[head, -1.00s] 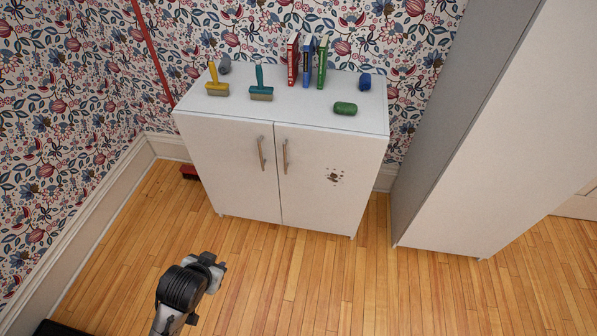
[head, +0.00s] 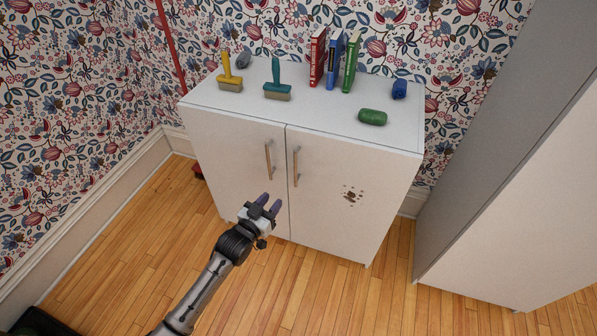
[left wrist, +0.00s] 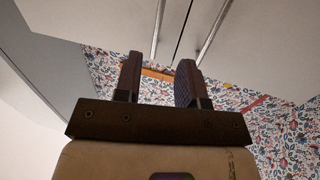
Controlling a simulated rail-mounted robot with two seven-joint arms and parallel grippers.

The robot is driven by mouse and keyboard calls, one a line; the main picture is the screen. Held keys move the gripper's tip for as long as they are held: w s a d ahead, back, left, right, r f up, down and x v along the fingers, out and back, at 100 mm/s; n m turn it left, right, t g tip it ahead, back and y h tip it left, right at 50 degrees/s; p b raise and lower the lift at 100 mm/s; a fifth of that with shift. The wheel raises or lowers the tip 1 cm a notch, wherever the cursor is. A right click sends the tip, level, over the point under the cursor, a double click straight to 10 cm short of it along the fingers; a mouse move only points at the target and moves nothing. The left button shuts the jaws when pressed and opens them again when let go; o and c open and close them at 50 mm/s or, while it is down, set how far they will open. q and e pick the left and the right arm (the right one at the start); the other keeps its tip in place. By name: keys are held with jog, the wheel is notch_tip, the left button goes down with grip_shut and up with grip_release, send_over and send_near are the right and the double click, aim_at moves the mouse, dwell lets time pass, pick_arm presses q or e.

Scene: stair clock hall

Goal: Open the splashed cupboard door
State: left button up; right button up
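The splashed cupboard door (head: 335,215) is the right-hand door of a low white cupboard and is closed. It bears a brown splash (head: 352,194) and has an upright bar handle (head: 296,166) near its left edge. The plain left door (head: 232,160) is also closed, with its own handle (head: 269,161). My left gripper (head: 268,204) is open and empty, in front of the doors and below the handles, touching neither. In the left wrist view, both fingers (left wrist: 159,82) stand apart, with the two handles beyond them. My right gripper is not in view.
On the cupboard top (head: 310,105) stand brushes, books, a green item (head: 372,117) and blue items. A tall white cabinet (head: 510,200) stands to the right, with a gap between. The wooden floor in front (head: 340,295) is clear.

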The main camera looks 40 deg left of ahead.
pick_arm(q)
jog(key=b, duration=0.2)
send_near(295, 171)
jog(key=shift+w+a+f+b, duration=0.1)
jog(key=shift+w+a+b, duration=0.15)
jog(key=shift+w+b, duration=1.05)
jog(key=shift+w+a+f+b, duration=0.1)
jog(key=shift+w+a+b, duration=0.2)
jog(key=shift+w, duration=1.9)
jog(key=shift+w+a+b, duration=0.15)
jog(key=shift+w+b, duration=0.65)
jog(key=shift+w, duration=0.95)
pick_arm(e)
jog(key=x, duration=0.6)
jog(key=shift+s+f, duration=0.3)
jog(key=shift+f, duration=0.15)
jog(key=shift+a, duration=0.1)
pick_arm(q)
jog(key=shift+c, duration=0.2)
grip_shut()
